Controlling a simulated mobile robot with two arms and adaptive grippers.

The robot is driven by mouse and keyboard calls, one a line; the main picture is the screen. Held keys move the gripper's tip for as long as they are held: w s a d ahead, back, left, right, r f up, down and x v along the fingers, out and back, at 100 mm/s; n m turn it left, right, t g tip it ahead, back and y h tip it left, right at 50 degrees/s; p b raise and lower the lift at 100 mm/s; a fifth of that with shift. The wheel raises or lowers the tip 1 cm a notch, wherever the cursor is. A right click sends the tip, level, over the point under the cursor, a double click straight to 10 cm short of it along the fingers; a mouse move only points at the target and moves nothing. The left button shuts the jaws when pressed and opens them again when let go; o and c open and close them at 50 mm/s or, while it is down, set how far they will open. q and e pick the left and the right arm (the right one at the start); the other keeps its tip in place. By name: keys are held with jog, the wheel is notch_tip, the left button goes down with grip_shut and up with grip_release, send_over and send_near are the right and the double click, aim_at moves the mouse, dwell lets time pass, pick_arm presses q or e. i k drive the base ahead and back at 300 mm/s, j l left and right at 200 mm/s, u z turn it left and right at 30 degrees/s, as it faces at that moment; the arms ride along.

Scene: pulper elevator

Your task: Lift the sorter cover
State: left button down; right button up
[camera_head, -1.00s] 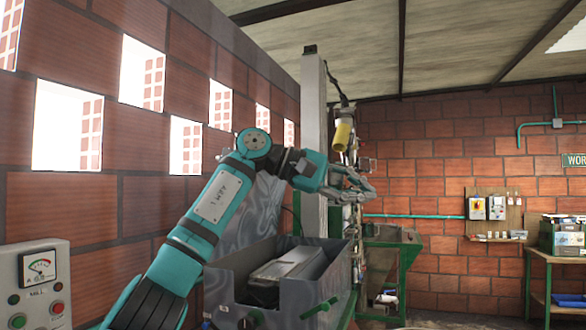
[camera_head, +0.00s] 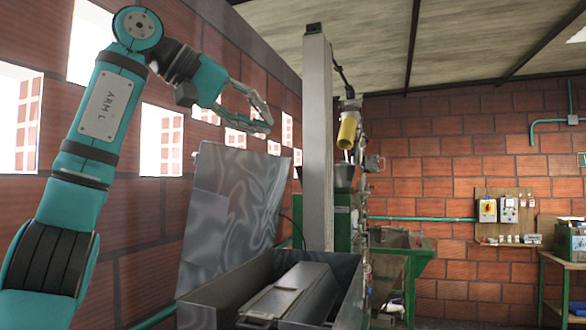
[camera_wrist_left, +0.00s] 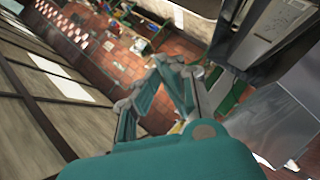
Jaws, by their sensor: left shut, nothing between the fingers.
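The sorter cover appears to be the shiny grey metal panel (camera_head: 228,212), which stands raised and leans back at the rear of an open grey bin (camera_head: 345,318). My left gripper (camera_head: 264,115) is above the panel's top edge, apart from it in the picture. Its fingers are shut and empty. The fingers also show in the left wrist view (camera_wrist_left: 160,72), with a grey metal surface at the lower right that I cannot identify for certain. My right gripper is not in view.
A long grey metal part (camera_head: 290,292) lies inside the bin. A tall grey post (camera_head: 318,140) stands just behind, with a yellow cylinder (camera_head: 347,130) beside it. A brick wall with bright openings runs along the left. A green-framed hopper (camera_head: 400,250) is farther back.

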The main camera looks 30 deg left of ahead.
aim_at(233, 214)
jog(key=i+j, duration=0.85)
jog(key=j, duration=0.15)
